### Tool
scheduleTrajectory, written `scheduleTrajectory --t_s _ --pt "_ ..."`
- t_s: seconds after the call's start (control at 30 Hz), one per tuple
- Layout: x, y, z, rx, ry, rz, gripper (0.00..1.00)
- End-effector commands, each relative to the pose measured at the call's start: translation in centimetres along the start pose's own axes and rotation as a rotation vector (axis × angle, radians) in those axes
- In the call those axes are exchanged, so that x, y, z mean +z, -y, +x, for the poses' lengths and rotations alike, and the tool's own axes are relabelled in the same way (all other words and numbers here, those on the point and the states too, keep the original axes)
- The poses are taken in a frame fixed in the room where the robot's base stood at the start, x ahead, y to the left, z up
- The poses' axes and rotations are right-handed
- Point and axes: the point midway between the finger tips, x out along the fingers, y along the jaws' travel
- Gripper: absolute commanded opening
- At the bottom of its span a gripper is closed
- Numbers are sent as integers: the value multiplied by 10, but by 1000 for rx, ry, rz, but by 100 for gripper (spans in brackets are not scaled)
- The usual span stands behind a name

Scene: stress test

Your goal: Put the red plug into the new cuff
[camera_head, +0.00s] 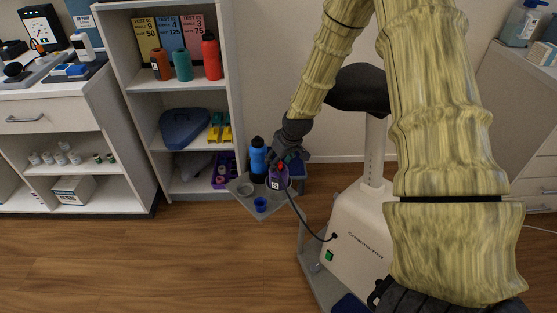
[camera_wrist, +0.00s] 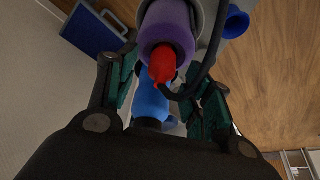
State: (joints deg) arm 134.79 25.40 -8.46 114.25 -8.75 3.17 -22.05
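A purple cylinder (camera_head: 277,183), possibly the cuff, stands on a small grey tray (camera_head: 241,182) beside the exercise machine. It also shows at the top of the wrist view (camera_wrist: 168,22). The red plug (camera_wrist: 162,64) is at the near end of the purple cylinder; how deep it sits I cannot tell. A black cable (camera_wrist: 209,58) curves close beside the plug. My gripper (camera_wrist: 163,92) is open, with its green-padded fingers apart on both sides of the space below the plug. In the head view my gripper (camera_head: 287,158) is just above the red plug (camera_head: 281,167).
A blue bottle (camera_head: 258,160) stands just left of the cylinder, and it shows between my fingers in the wrist view (camera_wrist: 151,103). A small blue cup (camera_head: 261,205) is at the tray's front. The shelf (camera_head: 160,95) is to the left; the machine (camera_head: 350,225) is to the right.

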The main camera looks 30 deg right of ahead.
Motion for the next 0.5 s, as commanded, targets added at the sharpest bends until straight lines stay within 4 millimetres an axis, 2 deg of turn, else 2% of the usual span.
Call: scheduleTrajectory --t_s 0.27,0.5 --pt "0 0 -4 0 -1 0 50" --pt "-1 0 -29 0 -2 0 50"
